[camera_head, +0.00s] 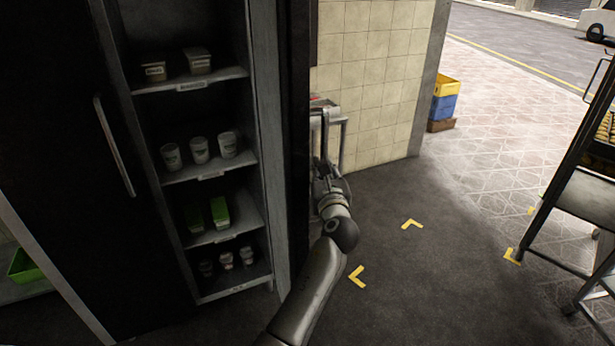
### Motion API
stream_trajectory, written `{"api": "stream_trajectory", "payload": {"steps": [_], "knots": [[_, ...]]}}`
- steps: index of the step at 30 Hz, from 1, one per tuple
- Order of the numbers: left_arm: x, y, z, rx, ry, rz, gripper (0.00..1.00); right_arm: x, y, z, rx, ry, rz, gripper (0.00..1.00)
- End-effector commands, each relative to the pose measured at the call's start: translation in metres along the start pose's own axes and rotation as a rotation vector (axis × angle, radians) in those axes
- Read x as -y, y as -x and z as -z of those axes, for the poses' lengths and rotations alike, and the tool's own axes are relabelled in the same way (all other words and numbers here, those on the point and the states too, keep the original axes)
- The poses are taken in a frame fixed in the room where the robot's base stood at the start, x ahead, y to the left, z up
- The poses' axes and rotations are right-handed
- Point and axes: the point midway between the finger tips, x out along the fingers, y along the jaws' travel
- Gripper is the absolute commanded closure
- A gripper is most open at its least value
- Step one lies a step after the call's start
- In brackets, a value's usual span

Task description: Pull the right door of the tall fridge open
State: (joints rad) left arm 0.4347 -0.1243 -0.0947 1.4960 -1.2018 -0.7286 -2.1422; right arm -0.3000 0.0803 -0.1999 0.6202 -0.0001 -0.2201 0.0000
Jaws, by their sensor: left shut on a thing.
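The tall dark fridge (120,250) stands at the left. Its right door (299,130) stands wide open, seen nearly edge-on, so its outer face is mostly hidden. The left door (65,140) is closed and has a long metal handle (115,146). My left gripper (324,168) is at the outer side of the right door, shut on its handle; the fingers are small and partly hidden. My left arm reaches up to it from the bottom. My right gripper is out of view.
The open compartment has several shelves (212,172) with tubs, cups and green packs. A tiled wall (375,90) stands behind the door, with stacked crates (443,103) beyond. Dark floor (425,270) with yellow marks is clear. A metal rack (585,195) stands at right.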

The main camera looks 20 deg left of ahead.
Motion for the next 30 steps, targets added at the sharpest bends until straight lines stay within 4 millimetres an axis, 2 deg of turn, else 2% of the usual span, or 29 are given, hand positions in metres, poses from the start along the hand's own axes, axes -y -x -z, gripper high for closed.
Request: {"api": "stream_trajectory", "payload": {"steps": [8,9,14,23,26,30], "knots": [[0.001,0.001,0.002,-0.005,0.0,0.002,1.0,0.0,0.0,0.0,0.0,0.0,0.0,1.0],[0.001,0.001,0.002,-0.005,0.0,0.002,0.81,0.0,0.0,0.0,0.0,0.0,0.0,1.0],[0.001,0.0,0.001,-0.004,0.0,0.001,0.62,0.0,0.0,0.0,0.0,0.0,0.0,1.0],[0.001,0.001,0.001,-0.002,0.0,0.001,0.62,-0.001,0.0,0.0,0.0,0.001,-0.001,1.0],[0.001,0.009,0.001,-0.002,0.0,0.002,0.62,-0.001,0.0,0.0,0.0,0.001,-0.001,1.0],[0.001,0.031,0.002,-0.004,0.002,0.003,0.62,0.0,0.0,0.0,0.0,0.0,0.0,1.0]]}}
